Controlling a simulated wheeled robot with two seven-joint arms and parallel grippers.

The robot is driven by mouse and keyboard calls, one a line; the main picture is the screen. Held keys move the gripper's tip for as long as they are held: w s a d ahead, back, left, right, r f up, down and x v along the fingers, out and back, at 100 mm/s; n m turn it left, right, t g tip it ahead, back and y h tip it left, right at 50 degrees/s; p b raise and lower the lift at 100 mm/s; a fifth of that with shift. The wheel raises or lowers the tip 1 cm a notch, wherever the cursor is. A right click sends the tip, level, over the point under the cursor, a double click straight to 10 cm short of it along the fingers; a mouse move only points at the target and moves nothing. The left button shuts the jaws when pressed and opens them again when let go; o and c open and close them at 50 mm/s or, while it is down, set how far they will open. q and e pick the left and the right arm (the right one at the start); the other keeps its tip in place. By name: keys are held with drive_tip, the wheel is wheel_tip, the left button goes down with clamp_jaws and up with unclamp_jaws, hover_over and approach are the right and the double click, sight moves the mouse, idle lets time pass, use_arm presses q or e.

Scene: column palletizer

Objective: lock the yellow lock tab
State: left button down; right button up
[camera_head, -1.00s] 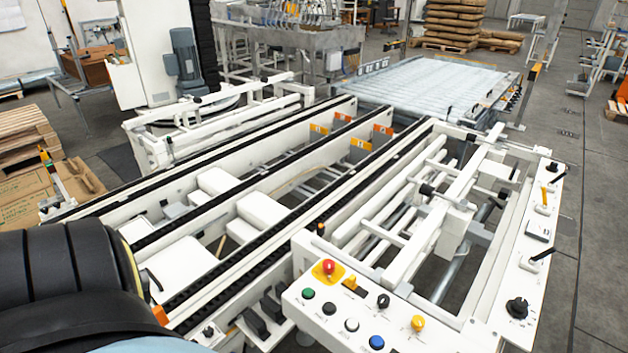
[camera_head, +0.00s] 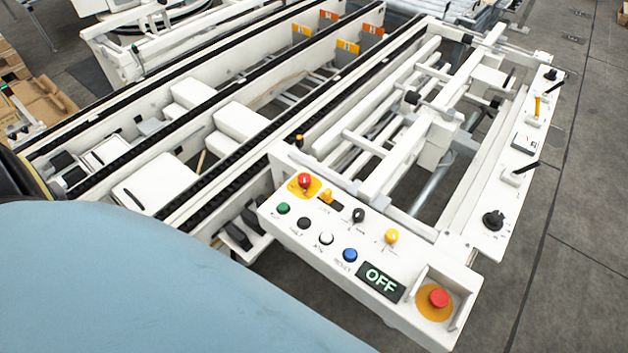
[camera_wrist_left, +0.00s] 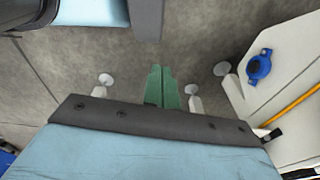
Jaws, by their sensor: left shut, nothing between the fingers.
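The yellow lock tab (camera_head: 326,196) appears to be the small yellow piece beside a dark slot on the white control panel (camera_head: 375,310), just right of the red mushroom button (camera_head: 305,181). Its exact setting is too small to read. My left gripper (camera_wrist_left: 161,88) shows in the wrist view as two green fingers shut together, empty, over grey floor. It is apart from the panel, and no tab shows in that view. My blue left arm fills the lower left of the head view, where the gripper itself is not visible. My right gripper is in neither current view.
The panel carries several coloured buttons, an OFF display (camera_head: 380,282) and a red stop button (camera_head: 438,298) in a raised guard. White conveyor frames with black chains (camera_head: 250,150) lie behind. Open floor (camera_head: 580,270) is at right. A blue knob (camera_wrist_left: 260,67) shows in the wrist view.

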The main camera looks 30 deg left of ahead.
sight(326, 195)
use_arm(q)
drive_tip(key=w+r+t+h, duration=0.1)
drive_tip(key=w+r, duration=1.2)
drive_tip(key=w, duration=0.3)
drive_tip(key=w+d+r+m+h+b, duration=0.1)
drive_tip(key=w+r, duration=0.1)
drive_tip(key=r, duration=0.6)
drive_tip(key=w+r, duration=0.3)
drive_tip(key=r, duration=0.4)
drive_tip(key=w+a+r+h, duration=0.1)
drive_tip(key=w, duration=0.1)
drive_tip(key=w+a+r, duration=0.1)
drive_tip(key=w+a, duration=0.1)
drive_tip(key=w+a+r+h, duration=0.1)
drive_tip(key=w+a+r, duration=0.1)
drive_tip(key=w, duration=0.1)
drive_tip(key=shift+w+t+h, duration=0.1)
drive_tip(key=shift+t+h, duration=0.2)
drive_tip(key=shift+t, duration=0.1)
drive_tip(key=w+a+r+t+h, duration=0.1)
drive_tip(key=w+a+r, duration=0.3)
drive_tip(key=w+r, duration=0.1)
drive_tip(key=shift+w+a+r+n+h, duration=0.3)
drive_tip(key=shift+a+r, duration=0.05)
use_arm(e)
drive_tip(key=shift+w+d+f, duration=0.1)
drive_tip(key=shift+w+f, duration=0.1)
drive_tip(key=shift+f, duration=0.6)
